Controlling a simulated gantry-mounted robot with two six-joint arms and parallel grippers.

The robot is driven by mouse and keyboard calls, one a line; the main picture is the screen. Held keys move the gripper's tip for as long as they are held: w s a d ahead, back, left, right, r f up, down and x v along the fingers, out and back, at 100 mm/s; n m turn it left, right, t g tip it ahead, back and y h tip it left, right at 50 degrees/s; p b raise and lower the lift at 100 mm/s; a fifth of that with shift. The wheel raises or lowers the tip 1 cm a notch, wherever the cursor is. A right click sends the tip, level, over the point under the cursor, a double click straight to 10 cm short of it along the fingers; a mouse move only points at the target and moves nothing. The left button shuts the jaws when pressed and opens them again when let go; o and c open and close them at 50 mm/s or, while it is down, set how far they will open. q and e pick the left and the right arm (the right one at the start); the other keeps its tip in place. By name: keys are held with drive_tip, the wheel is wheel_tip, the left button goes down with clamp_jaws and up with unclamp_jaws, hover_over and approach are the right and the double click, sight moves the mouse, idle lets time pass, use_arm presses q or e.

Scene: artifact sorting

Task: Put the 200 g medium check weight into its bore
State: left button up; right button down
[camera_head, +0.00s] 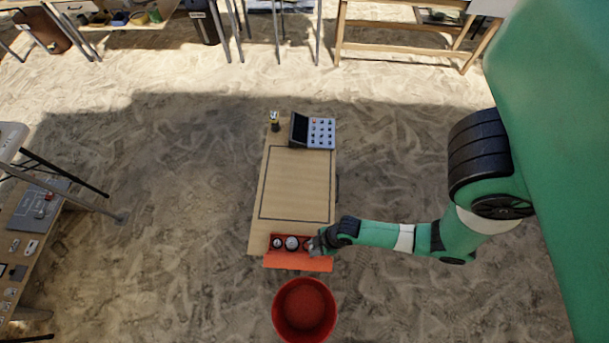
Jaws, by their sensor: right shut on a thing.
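The orange-red weight block (298,263) sits across the near end of the wooden table. Round silvery tops show in its left position (277,243) and its middle position (292,243); whether each is a weight or an empty bore is hard to tell. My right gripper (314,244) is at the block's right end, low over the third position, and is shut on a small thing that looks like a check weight. The fingers mostly hide it, so its size and whether it sits in the bore cannot be told. My left gripper is not in view.
A red bucket (304,311) stands on the ground just in front of the block. The wooden table (297,185) has a bare outlined area. At its far end are a device with a keypad (320,133) and a small dark and yellow item (275,122).

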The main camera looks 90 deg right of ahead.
sight(303, 246)
drive_tip(key=f, duration=0.1)
drive_tip(key=w+d+f+b, duration=0.1)
drive_tip(key=d+f, duration=0.1)
drive_tip(key=shift+w+d+f, duration=0.25)
drive_tip(key=shift+w+f, duration=0.05)
drive_tip(key=shift+f, duration=0.05)
drive_tip(key=f+b, duration=0.2)
drive_tip(key=f, duration=0.1)
drive_tip(key=shift+w+d+f, duration=0.1)
drive_tip(key=shift+d+f, duration=0.1)
drive_tip(key=shift+f, duration=0.05)
drive_tip(key=shift+f+b, duration=0.6)
drive_tip(key=shift+b, duration=0.15)
drive_tip(key=c, duration=0.5)
unclamp_jaws()
drive_tip(key=shift+r, duration=0.15)
drive_tip(key=p+v, duration=0.3)
drive_tip(key=v, duration=0.1)
drive_tip(key=p+v, duration=0.2)
drive_tip(key=v, duration=0.2)
drive_tip(key=p+v, duration=0.3)
drive_tip(key=v, duration=0.2)
drive_tip(key=shift+w+r+p, duration=0.15)
drive_tip(key=shift+w+p, duration=0.15)
